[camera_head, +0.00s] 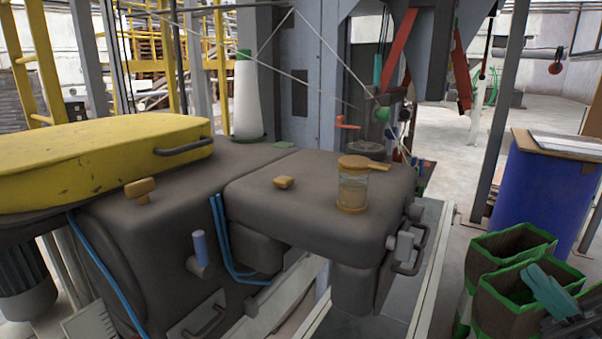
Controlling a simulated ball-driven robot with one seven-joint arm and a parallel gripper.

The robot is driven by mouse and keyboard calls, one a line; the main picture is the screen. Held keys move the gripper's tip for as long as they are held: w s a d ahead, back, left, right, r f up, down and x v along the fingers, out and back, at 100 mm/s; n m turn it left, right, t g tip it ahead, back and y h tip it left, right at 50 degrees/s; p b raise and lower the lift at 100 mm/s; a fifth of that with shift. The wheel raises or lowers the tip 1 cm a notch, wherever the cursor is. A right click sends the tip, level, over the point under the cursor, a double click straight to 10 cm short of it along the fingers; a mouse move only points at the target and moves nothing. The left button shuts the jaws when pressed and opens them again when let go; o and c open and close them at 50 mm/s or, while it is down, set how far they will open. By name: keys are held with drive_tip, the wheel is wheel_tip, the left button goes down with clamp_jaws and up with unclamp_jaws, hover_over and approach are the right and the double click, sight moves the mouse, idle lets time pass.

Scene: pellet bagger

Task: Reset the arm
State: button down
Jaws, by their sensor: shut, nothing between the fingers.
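Most of my arm is outside the frame.
A second green-edged bag (492,242) stands just behind. A blue drum (545,200) stands behind the bags. A dark bagging machine (255,185) with a yellow cover (95,155) and a glass jar (352,190) on top fills the centre and left. Floor is open at the back right.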

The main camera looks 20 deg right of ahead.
drive_tip(key=w+d+f+m+h+p, duration=0.1)
drive_tip(key=w+d+m+h, duration=0.15)
drive_tip(key=m+h, duration=0.85)
drive_tip(key=w+d+f+m+h+p, duration=0.1)
drive_tip(key=d+m+h, duration=0.3)
drive_tip(key=m+h, duration=0.75)
drive_tip(key=a+f+m+g+y+p, duration=0.1)
drive_tip(key=a+f+m+g+p, duration=0.2)
drive_tip(key=f+g, duration=0.9)
drive_tip(key=s+a+f+g+y, duration=0.2)
drive_tip(key=s+a+f+y, duration=0.15)
drive_tip(key=a+f, duration=0.3)
drive_tip(key=s+a+f+g+y, duration=0.1)
drive_tip(key=s+a+f+y, duration=0.3)
drive_tip(key=f, duration=0.4)
drive_tip(key=s+a+f+n+g+y, duration=0.1)
drive_tip(key=s+a+f+n+g, duration=0.1)
drive_tip(key=s+a+g, duration=0.3)
drive_tip(key=s+a+f, duration=0.1)
drive_tip(key=s+a, duration=0.3)
drive_tip(key=shift+s+a+f+n+g+y+p, duration=0.2)
drive_tip(key=shift+s+n+g+y+p, duration=0.1)
drive_tip(key=shift+s+n+y, duration=0.1)
drive_tip(key=shift+d, duration=0.1)
